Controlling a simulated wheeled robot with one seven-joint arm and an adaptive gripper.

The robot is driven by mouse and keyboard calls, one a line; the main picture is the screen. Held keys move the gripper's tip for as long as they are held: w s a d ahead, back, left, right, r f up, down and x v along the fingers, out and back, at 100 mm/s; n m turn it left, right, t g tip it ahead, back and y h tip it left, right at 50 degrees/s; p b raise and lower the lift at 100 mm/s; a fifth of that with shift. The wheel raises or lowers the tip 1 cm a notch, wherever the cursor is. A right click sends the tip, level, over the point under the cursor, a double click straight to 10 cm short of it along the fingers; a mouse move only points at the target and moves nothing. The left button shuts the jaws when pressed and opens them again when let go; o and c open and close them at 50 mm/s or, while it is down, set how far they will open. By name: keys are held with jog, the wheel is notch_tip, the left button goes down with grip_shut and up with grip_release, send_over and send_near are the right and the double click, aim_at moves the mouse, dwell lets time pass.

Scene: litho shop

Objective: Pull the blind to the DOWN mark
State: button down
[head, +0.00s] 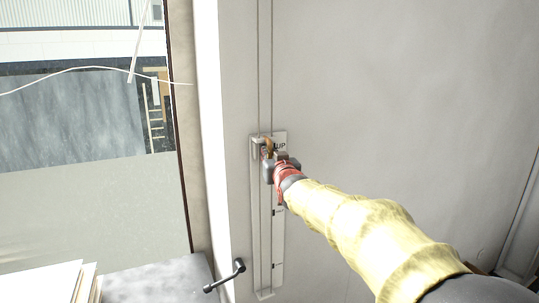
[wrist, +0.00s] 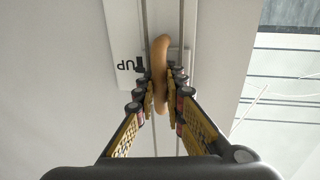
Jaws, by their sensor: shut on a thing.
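A tan, rounded handle (wrist: 161,75) sits on the blind's cord in the wrist view. My gripper (wrist: 160,92) is shut on it, one finger on each side. In the head view my gripper (head: 276,163) is at the top of the wall track, and the handle (head: 267,147) shows just above it. The UP mark (head: 281,146) is right beside the handle; it also shows in the wrist view (wrist: 126,64). The pale scale strip (head: 278,240) runs down the wall below, with small dark ticks. No DOWN lettering can be read.
Two thin cords (head: 265,70) run up the wall from the track. A dark crank handle (head: 226,276) sticks out left of the track's lower end. A window (head: 75,120) is at left, above a grey surface (head: 155,283) with pale sheets (head: 50,284). The wall at right is bare.

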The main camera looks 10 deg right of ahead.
notch_tip(320, 180, down, 53)
jog(key=b, duration=4.3)
jog(key=shift+b, duration=0.35)
jog(key=c, duration=2.2)
grip_release()
jog(key=shift+c, duration=0.2)
jog(key=o, duration=0.4)
jog(key=shift+r, duration=0.25)
jog(key=shift+c, duration=0.2)
jog(key=shift+s, duration=0.1)
jog(key=s, duration=1.1)
jog(key=shift+s, duration=0.4)
